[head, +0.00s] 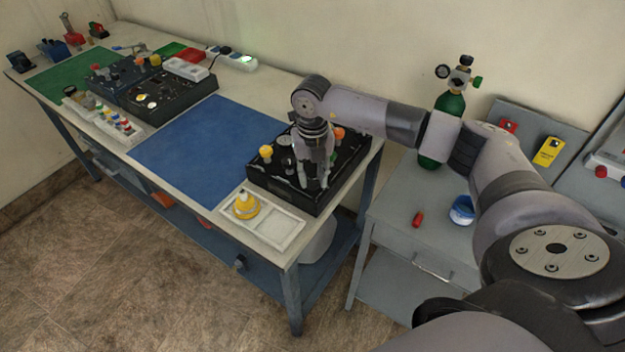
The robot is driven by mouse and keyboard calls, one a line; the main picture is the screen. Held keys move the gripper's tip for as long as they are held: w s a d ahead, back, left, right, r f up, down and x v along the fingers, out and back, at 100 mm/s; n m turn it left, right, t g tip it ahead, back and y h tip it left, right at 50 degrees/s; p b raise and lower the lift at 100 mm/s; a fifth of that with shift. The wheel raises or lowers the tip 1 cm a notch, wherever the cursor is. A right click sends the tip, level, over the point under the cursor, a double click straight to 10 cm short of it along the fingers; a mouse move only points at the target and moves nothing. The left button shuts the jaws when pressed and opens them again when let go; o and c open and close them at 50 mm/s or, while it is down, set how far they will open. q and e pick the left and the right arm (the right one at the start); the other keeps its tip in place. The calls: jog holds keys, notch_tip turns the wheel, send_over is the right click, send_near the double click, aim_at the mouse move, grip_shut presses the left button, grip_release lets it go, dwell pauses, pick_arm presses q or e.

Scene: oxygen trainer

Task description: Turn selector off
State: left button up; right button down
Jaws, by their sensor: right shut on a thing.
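The black trainer box (273,186) sits at the right end of the long bench. A yellow knob (266,151), an orange knob (338,133) and a small round dial show on its top. My right gripper (314,182) points down onto the front middle of the box's top. It is shut on a small part there, apparently the selector, which the fingers hide. The direction the selector points cannot be seen. My left gripper is not in view.
A green cylinder (442,135) stands on the grey side table (400,205), near a red item and blue tape.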

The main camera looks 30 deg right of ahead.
jog(key=n+b, duration=0.3)
jog(key=n, duration=0.2)
jog(key=shift+f+n+b, duration=0.15)
jog(key=shift+n+b, duration=0.25)
jog(key=n+b, duration=0.2)
jog(key=n, duration=0.2)
jog(key=shift+b, duration=0.35)
jog(key=n+b, duration=0.2)
jog(key=n, duration=0.3)
jog(key=shift+n+b, duration=0.35)
jog(key=shift+n, duration=0.05)
jog(key=n+b, duration=0.1)
jog(key=n, duration=0.3)
jog(key=shift+r+b, duration=0.2)
jog(key=shift+b, duration=0.1)
jog(key=shift+n, duration=0.3)
jog(key=c, duration=1.2)
grip_release()
jog(key=shift+c, duration=0.2)
